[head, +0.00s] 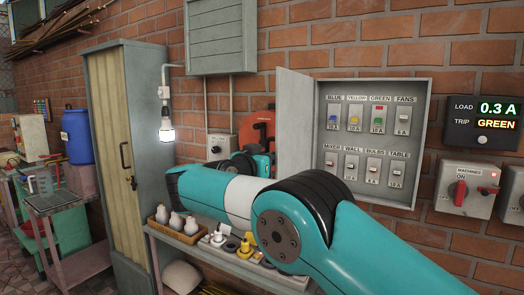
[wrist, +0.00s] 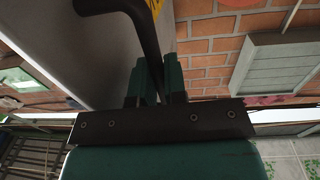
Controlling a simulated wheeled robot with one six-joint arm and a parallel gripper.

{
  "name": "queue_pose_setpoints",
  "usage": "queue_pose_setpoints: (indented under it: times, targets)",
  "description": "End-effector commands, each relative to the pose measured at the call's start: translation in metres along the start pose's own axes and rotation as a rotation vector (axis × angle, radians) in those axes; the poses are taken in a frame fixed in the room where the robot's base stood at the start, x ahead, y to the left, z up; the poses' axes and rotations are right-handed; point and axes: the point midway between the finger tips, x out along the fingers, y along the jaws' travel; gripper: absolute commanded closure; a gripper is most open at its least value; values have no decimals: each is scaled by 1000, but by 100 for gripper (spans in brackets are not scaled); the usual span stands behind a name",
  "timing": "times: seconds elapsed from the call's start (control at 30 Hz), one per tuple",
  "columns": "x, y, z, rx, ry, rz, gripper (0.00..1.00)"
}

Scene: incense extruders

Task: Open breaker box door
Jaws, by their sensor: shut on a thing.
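The breaker box (head: 372,140) on the brick wall shows its labelled switches in two rows. Its grey door (head: 294,115) is swung out on the left side, well away from the box front. In the wrist view the door (wrist: 60,35) is a grey panel, and a dark bar handle (wrist: 148,40) runs along it. The two green fingers of my gripper (wrist: 157,78) are shut on this handle. In the head view my teal arm crosses in front of the bench, and the fingers are hidden, apparently behind the door.
A load display (head: 488,122) and machine switches (head: 467,189) are to the right of the box. Below, a bench (head: 215,257) holds white bottles (head: 176,221) and small plugs. A lit bulb (head: 167,133) hangs beside a tall cabinet (head: 124,150) on the left.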

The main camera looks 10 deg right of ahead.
Motion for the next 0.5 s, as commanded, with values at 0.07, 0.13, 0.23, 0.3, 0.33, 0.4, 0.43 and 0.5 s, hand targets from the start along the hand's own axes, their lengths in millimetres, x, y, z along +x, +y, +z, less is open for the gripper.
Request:
queue_pose_setpoints:
  times: [0.07,0.13,0.23,0.3,0.33,0.4,0.43,0.5]
  targets:
    - [6,1,-2,1,2,17,100]
    - [8,1,-2,1,2,25,100]
    - [9,1,-2,0,2,32,100]
    - [10,1,-2,1,2,35,100]
    - [10,1,-2,2,3,35,100]
    - [10,1,-1,2,3,36,100]
    - [10,1,-1,2,3,36,100]
    - [10,1,-2,2,3,36,100]
